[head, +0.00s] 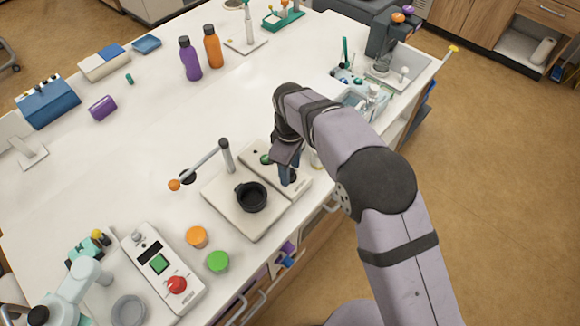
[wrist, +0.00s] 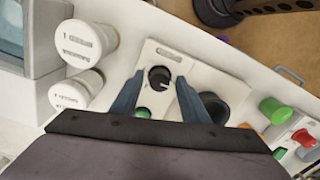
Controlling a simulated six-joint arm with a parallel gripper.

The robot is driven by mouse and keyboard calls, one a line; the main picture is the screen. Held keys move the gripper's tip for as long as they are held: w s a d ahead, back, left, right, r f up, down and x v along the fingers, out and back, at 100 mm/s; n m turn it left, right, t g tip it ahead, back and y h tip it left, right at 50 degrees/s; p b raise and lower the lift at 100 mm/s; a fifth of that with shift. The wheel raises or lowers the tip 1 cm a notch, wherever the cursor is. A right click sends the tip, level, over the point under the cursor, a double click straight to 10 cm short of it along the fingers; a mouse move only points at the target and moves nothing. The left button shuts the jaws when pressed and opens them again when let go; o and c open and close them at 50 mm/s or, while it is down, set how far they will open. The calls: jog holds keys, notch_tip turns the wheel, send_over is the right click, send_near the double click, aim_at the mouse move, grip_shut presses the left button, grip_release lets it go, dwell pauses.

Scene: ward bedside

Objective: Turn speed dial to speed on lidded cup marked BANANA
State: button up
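The speed dial (wrist: 160,77) is a black round knob with a white pointer mark, on a pale control panel (wrist: 172,55). My gripper (wrist: 160,80) is open over it, its two blue-grey fingers on either side of the knob; I cannot tell whether they touch it. In the head view my gripper (head: 287,174) is low over the panel (head: 257,147) and largely hides the dial. Two white lidded cups (wrist: 86,42) (wrist: 76,91) stand left of the panel in the wrist view. Their dark print is upside down and too small to read.
A green button (wrist: 143,113) is on the panel. A black cup holder (head: 250,197) sits on the base plate beside it, with a post and orange-tipped arm (head: 200,167). Orange (head: 197,237) and green (head: 218,261) lidded pots stand in front.

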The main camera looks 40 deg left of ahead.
jog(key=c, duration=0.8)
jog(key=shift+m, duration=0.4)
jog(key=m, duration=1.1)
jog(key=shift+a+r+b, duration=0.1)
jog(key=shift+b, duration=0.25)
jog(key=o, duration=1)
